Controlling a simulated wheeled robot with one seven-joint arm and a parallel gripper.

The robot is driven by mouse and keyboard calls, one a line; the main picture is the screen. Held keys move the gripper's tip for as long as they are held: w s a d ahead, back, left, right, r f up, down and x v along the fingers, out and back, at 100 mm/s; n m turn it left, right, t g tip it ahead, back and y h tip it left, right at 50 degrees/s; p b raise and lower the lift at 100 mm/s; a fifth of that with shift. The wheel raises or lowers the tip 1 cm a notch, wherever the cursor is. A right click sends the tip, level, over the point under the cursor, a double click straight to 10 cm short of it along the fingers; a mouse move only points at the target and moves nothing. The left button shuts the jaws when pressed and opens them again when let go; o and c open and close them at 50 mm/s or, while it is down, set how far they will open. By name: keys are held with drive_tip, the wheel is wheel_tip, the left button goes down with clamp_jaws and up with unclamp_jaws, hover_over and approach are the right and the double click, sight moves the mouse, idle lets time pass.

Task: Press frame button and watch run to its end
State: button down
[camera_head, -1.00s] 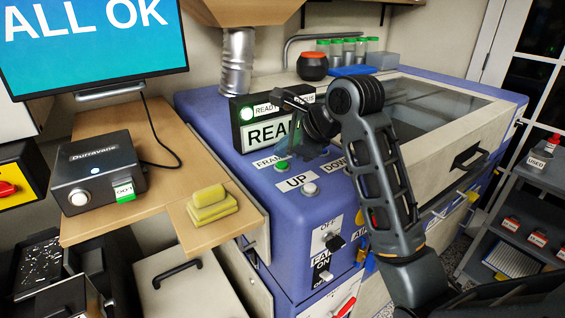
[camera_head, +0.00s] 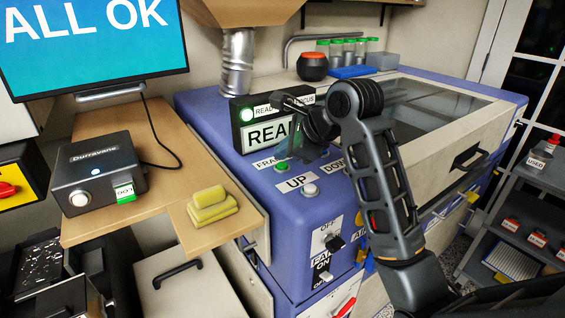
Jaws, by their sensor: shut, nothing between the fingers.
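A green button (camera_head: 281,166) sits on the blue machine's sloped panel, beside the partly covered FRAME label (camera_head: 266,163). My gripper (camera_head: 300,152) is just above and right of the green button, partly hidden by my wrist. I cannot tell whether it touches the button. It looks shut and empty. The monitor (camera_head: 95,60) reads ALL OK.
The machine's glass lid (camera_head: 425,110) is closed, behind my arm. A wooden side table (camera_head: 160,209) at left holds a black box (camera_head: 98,172) and yellow sponges (camera_head: 211,206). A key switch (camera_head: 333,241) is on the front panel. A grey cart (camera_head: 515,210) stands at right.

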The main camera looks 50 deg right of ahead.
drive_tip(key=shift+f, duration=0.3)
